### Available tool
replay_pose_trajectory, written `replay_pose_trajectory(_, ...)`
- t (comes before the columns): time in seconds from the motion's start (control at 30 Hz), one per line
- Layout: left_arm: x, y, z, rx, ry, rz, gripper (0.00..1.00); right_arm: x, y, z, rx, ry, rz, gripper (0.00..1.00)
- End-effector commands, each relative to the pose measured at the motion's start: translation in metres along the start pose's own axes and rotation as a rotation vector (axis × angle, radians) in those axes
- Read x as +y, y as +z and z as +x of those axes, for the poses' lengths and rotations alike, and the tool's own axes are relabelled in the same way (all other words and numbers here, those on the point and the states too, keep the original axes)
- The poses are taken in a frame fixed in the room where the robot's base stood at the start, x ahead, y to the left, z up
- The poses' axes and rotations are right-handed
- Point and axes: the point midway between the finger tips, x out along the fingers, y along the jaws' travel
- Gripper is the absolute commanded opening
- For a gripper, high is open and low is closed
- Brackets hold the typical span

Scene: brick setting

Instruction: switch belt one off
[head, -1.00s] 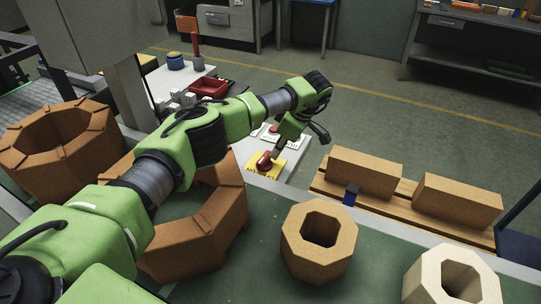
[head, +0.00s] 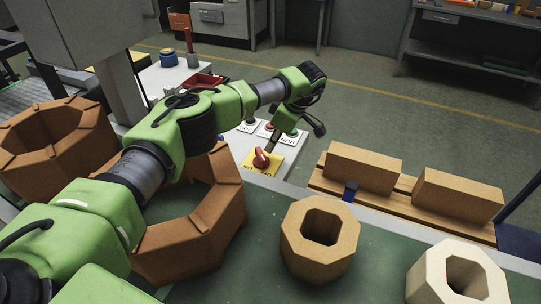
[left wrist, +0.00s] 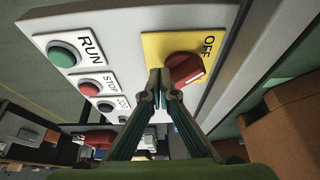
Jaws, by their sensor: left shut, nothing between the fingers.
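The red rotary knob (head: 261,158) sits on a yellow plate (head: 252,169) on the pale control panel beside the green belt. In the left wrist view the knob (left wrist: 186,69) is close up, and its yellow plate (left wrist: 155,46) reads OFF at the upper right. My left gripper (head: 271,146) is shut and empty, with its tips just beside the knob. In the left wrist view the closed fingertips (left wrist: 162,76) are at the knob's left side; I cannot tell whether they touch it. My right gripper is not in view.
The panel also has a green RUN button (left wrist: 62,54) and a red STOP button (left wrist: 89,89). A tan hollow block (head: 320,240) and a cream one (head: 458,277) stand on the belt. Brown rings lie left. Two tan bricks (head: 362,170) rest on a plank (head: 408,213).

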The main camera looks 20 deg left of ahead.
Motion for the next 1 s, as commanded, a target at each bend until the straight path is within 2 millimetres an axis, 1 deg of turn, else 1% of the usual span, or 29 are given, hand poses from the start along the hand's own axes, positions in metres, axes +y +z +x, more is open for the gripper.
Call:
replay_pose_trajectory(0.27,0.0,0.0,0.0,0.0,0.0,0.0,0.0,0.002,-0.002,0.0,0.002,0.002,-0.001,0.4)
replay_pose_trajectory(0.33,0.0,0.0,-0.001,0.0,0.0,0.0,0.0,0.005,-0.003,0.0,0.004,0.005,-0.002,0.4)
replay_pose_trajectory(0.47,0.001,0.0,-0.01,0.0,0.002,0.0,0.0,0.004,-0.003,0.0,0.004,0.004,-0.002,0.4)
replay_pose_trajectory(0.57,0.001,0.0,-0.026,0.0,0.005,0.001,0.0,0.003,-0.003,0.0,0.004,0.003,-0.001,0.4)
replay_pose_trajectory(0.8,0.001,0.0,-0.078,0.0,0.003,0.0,0.0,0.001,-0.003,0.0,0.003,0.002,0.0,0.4)
replay_pose_trajectory(0.9,0.001,0.0,-0.096,0.0,0.003,0.001,0.0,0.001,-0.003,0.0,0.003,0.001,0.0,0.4)
replay_pose_trajectory(1.0,0.001,0.0,-0.109,0.001,0.002,0.0,0.0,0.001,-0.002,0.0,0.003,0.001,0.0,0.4)
